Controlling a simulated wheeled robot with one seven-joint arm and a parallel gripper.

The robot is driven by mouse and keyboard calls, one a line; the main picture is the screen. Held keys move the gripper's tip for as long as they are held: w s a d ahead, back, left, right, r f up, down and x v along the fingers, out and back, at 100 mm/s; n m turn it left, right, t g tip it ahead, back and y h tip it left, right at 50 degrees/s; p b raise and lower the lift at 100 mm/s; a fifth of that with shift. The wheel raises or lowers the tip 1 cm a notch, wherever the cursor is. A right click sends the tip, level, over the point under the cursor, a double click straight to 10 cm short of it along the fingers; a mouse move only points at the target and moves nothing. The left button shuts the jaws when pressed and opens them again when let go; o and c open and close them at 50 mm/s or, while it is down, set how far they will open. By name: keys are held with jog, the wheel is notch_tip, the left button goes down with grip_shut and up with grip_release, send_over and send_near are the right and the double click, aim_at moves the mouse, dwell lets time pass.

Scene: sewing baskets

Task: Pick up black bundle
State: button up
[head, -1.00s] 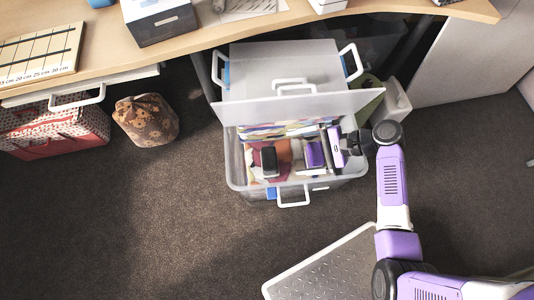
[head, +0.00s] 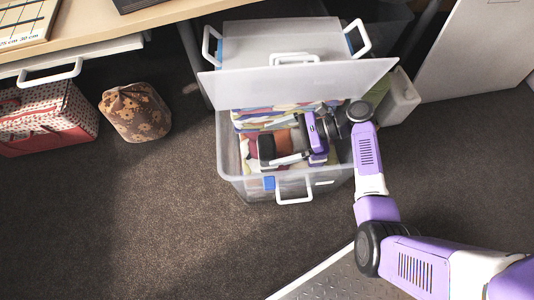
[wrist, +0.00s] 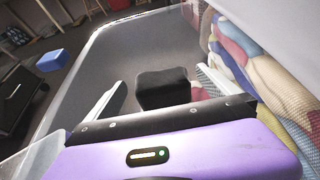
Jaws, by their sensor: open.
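The black bundle (head: 266,150) is a small dark block in the left part of the clear storage bin (head: 228,165). It also shows in the wrist view (wrist: 163,88), straight ahead and between the two pale fingers. My gripper (head: 283,160) is inside the bin, just right of the bundle. It is open, with one finger on each side of the view (wrist: 150,95). I cannot tell whether a finger touches the bundle. The purple gripper body hides part of the bin's contents.
Folded colourful fabrics (wrist: 250,65) lie in the bin along its back and right side. The bin's clear lid (head: 300,85) stands raised behind it. Floor at front left is clear.

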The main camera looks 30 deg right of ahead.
aim_at(269, 145)
jog(key=shift+b+x, duration=0.4)
jog(key=shift+x, duration=1.15)
jog(key=shift+c, duration=0.2)
jog(key=c, duration=1.7)
